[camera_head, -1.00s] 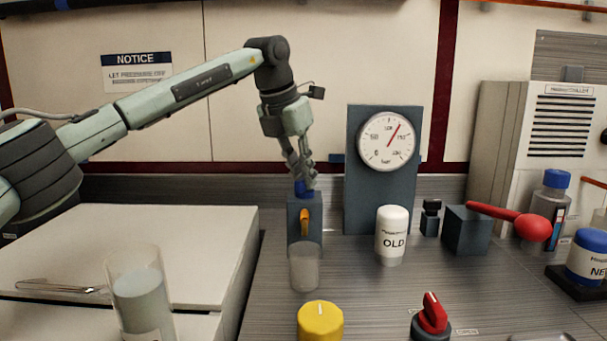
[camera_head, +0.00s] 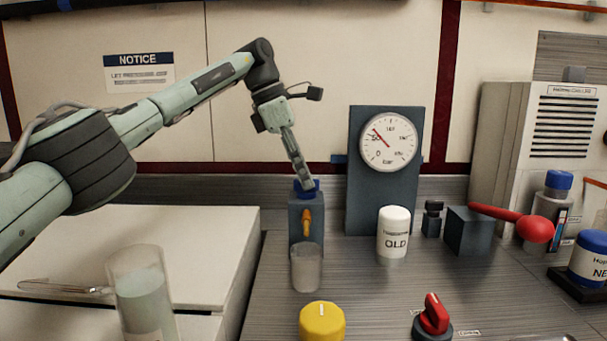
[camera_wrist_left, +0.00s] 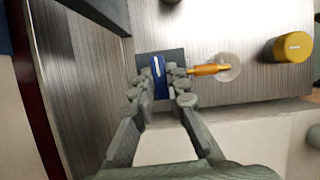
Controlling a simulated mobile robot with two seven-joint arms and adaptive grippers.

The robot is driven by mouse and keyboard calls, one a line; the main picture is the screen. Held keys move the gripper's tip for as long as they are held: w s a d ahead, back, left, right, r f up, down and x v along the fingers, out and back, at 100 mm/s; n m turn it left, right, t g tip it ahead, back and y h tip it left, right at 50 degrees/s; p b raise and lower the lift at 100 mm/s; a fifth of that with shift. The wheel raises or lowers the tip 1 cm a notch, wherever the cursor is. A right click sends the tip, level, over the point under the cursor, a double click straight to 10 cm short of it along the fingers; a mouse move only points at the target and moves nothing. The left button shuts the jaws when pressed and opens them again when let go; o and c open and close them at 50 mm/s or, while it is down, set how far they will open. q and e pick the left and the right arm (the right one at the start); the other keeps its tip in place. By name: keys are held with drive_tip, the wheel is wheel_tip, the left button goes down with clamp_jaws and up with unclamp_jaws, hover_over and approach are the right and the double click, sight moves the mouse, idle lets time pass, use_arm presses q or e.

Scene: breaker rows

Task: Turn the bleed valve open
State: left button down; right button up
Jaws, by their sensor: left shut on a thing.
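The bleed valve is a dark blue-grey block (camera_head: 294,222) with a blue knob (camera_head: 307,193) on top and an orange spout (camera_head: 306,222) in front. My left gripper (camera_head: 304,182) comes down from above and is shut on the blue knob. In the left wrist view the knob (camera_wrist_left: 159,76) sits between the two fingers (camera_wrist_left: 160,85), its white line running along the gap. The pressure gauge (camera_head: 388,139) stands to the right, its red needle pointing up and left. My right gripper is not in view.
A clear beaker (camera_head: 306,268) stands below the spout. A yellow knob (camera_head: 321,321) and red switch (camera_head: 434,316) are in front. A white OLD container (camera_head: 393,234) and red-handled valve (camera_head: 515,220) stand right.

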use_arm(q)
drive_tip(key=shift+m, duration=0.5)
drive_tip(key=c, duration=1.5)
unclamp_jaws()
drive_tip(key=shift+c, duration=0.2)
drive_tip(key=shift+r, duration=0.1)
drive_tip(key=shift+a+r, duration=0.2)
drive_tip(key=shift+r, duration=0.35)
drive_tip(key=a, duration=1.2)
drive_tip(key=shift+w+f, duration=0.1)
